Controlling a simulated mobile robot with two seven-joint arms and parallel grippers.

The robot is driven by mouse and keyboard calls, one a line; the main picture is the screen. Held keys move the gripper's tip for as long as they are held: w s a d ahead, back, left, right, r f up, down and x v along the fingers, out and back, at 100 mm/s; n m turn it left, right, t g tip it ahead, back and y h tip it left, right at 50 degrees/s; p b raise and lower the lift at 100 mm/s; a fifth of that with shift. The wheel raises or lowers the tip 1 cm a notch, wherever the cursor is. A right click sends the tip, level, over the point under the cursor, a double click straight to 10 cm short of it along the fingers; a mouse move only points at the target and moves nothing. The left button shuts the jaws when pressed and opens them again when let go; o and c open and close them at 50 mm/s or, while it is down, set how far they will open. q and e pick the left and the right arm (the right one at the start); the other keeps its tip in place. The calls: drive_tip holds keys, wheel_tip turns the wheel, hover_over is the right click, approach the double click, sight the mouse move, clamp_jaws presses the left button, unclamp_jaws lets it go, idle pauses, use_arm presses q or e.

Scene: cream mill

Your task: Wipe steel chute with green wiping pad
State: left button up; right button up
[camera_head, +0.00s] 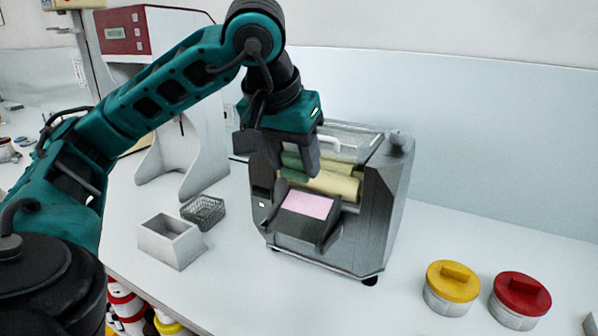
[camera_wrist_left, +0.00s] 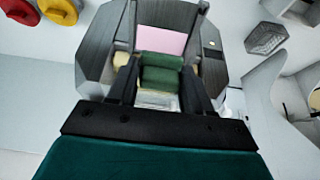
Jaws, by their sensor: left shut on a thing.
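The steel chute (camera_head: 330,222) slopes out of the front of the grey mill (camera_head: 385,205), with dark side walls. A flat pink patch (camera_head: 307,205) covers its floor; the patch also shows in the left wrist view (camera_wrist_left: 161,40). My left gripper (camera_head: 300,163) is above the mill's rollers, behind the top of the chute. It is shut on the green wiping pad (camera_wrist_left: 160,80), which sits between both fingers in the left wrist view. In the head view the fingers partly hide the pad. Contact between pad and mill cannot be told. My right gripper is not in view.
Cream-coloured rollers (camera_head: 335,185) lie behind the chute. A grey open box (camera_head: 170,243) and a dark wire basket (camera_head: 203,211) stand left of the mill. A yellow-lidded jar (camera_head: 452,285) and a red-lidded jar (camera_head: 520,298) stand right. The counter before the mill is clear.

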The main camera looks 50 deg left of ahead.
use_arm(q)
drive_tip(key=shift+b+x, duration=0.45)
drive_tip(key=shift+x, duration=0.35)
drive_tip(key=b, duration=0.5)
hover_over(297, 224)
drive_tip(key=w, duration=0.2)
drive_tip(key=f, duration=0.6)
drive_tip(key=shift+a+f, duration=0.1)
drive_tip(key=shift+a, duration=0.25)
drive_tip(key=s, duration=0.1)
drive_tip(key=s+b, duration=0.1)
drive_tip(key=s+d+f, duration=0.1)
drive_tip(key=shift+s+b, duration=0.2)
drive_tip(key=shift+b, duration=0.2)
drive_tip(key=shift+s+d+f, duration=0.1)
drive_tip(key=shift+s+d, duration=0.05)
drive_tip(key=shift+s, duration=0.1)
drive_tip(key=shift+f, duration=0.1)
drive_tip(key=shift+w+f+b, duration=0.25)
drive_tip(key=shift+f+b, duration=0.15)
drive_tip(key=shift+b, duration=0.05)
drive_tip(key=shift+r, duration=0.1)
